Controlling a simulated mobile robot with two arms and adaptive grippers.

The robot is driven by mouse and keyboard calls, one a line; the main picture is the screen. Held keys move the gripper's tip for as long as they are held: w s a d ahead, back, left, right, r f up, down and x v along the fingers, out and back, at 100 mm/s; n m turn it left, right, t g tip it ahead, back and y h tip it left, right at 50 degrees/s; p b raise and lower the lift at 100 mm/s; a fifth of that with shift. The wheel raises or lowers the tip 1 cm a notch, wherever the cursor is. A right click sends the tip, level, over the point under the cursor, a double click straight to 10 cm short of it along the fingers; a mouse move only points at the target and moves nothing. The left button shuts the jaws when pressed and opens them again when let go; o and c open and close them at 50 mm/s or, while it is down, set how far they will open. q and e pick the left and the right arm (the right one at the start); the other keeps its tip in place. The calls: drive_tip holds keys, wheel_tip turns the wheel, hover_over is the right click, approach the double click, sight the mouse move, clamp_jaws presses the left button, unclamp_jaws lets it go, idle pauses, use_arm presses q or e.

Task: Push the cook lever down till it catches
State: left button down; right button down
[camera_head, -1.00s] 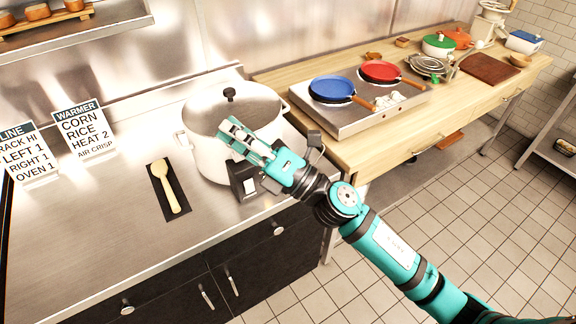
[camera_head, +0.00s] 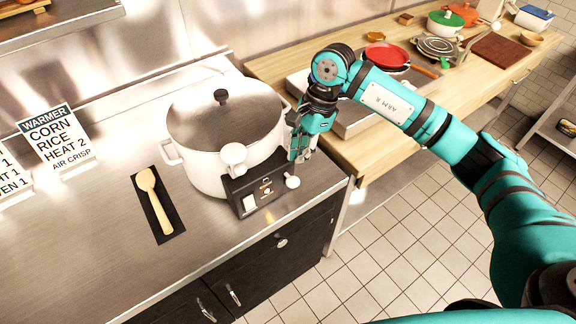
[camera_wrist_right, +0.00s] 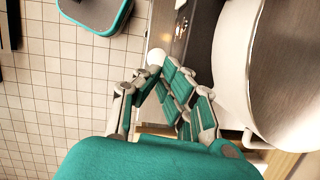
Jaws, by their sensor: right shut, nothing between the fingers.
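A white rice cooker (camera_head: 205,157) with a steel lid stands on the steel counter. A black control box (camera_head: 262,186) is on its front. A small white round knob (camera_head: 292,181) sticks out at the box's right side, and a larger white round piece (camera_head: 233,156) stands above its left end. Which one is the cook lever is not certain. My right gripper (camera_head: 298,158) is shut and empty, pointing down beside the cooker, just above the small knob. In the right wrist view my fingertips (camera_wrist_right: 160,75) are close to a white knob (camera_wrist_right: 155,57); contact cannot be told. My left gripper is not in view.
A wooden spoon (camera_head: 155,200) lies on a black mat left of the cooker. A sign (camera_head: 55,138) stands farther left. A red pan (camera_head: 387,56) sits on a steel stove on the wooden counter behind my right arm. The counter's front edge runs close to the control box.

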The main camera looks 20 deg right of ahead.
sight(294, 180)
drive_tip(key=x, duration=0.1)
drive_tip(key=b+x, duration=0.1)
drive_tip(key=x, duration=0.1)
drive_tip(key=d+x, duration=0.1)
drive_tip(key=x, duration=0.1)
drive_tip(key=shift+f+b, duration=0.2)
drive_tip(key=shift+b, duration=0.2)
drive_tip(key=shift+a+f, duration=0.15)
drive_tip(key=shift+f, duration=0.5)
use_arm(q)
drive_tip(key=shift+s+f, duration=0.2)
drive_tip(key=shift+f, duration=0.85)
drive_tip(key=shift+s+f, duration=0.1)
use_arm(e)
drive_tip(key=shift+f, duration=0.1)
